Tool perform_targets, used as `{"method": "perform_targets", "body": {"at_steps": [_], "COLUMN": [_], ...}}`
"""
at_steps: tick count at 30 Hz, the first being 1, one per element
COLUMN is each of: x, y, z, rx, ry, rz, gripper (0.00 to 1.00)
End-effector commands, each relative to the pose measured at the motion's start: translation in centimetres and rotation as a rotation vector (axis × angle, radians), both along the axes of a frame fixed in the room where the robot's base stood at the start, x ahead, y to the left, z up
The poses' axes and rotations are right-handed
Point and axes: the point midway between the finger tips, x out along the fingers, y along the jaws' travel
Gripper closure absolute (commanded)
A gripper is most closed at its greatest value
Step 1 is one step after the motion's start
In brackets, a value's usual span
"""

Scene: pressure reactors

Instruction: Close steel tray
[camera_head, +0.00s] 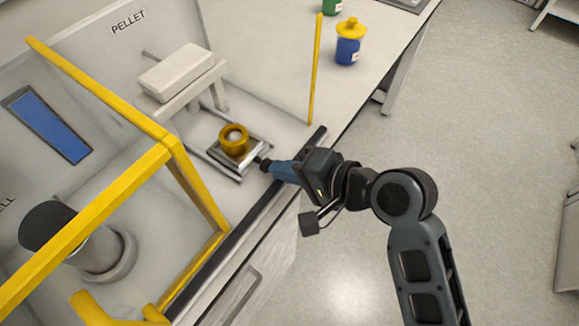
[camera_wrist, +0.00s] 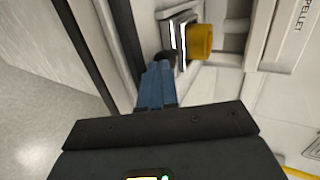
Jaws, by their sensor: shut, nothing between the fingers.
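The steel tray (camera_head: 229,165) is a small square metal tray on the bench below the white press block. A brass-yellow ring-shaped piece (camera_head: 234,140) sits on it. In the wrist view the tray (camera_wrist: 180,35) shows beyond my fingers, with the yellow piece (camera_wrist: 200,42) on its right. My gripper (camera_head: 264,163) has blue fingers with dark tips, shut and empty. Its tips are at the tray's front right side, at a dark knob (camera_wrist: 164,58); I cannot tell if they touch it. The tips are partly hidden in the wrist view.
The white press block (camera_head: 178,72) stands behind the tray. Yellow frame bars (camera_head: 172,142) rise on the left, and a yellow post (camera_head: 315,70) stands at the right. A blue jar with a yellow lid (camera_head: 349,42) is farther back. Open floor (camera_head: 490,150) lies to the right.

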Motion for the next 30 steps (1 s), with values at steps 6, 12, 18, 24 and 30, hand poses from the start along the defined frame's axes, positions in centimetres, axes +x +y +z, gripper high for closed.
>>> {"method": "perform_targets", "body": {"at_steps": [6,12,18,24,30], "x": [0.4,3.4,6.1,7.0,7.1], "y": [0.5,4.3,7.8,8.9,9.1], "z": [0.1,0.5,0.2,0.0,0.0], "rx": [0.0,0.0,0.001,-0.001,0.0], "ry": [0.0,-0.002,0.0,-0.001,-0.004], "rz": [0.001,0.003,0.002,0.0,0.001], "gripper": [1.0,1.0,1.0,1.0,1.0]}}
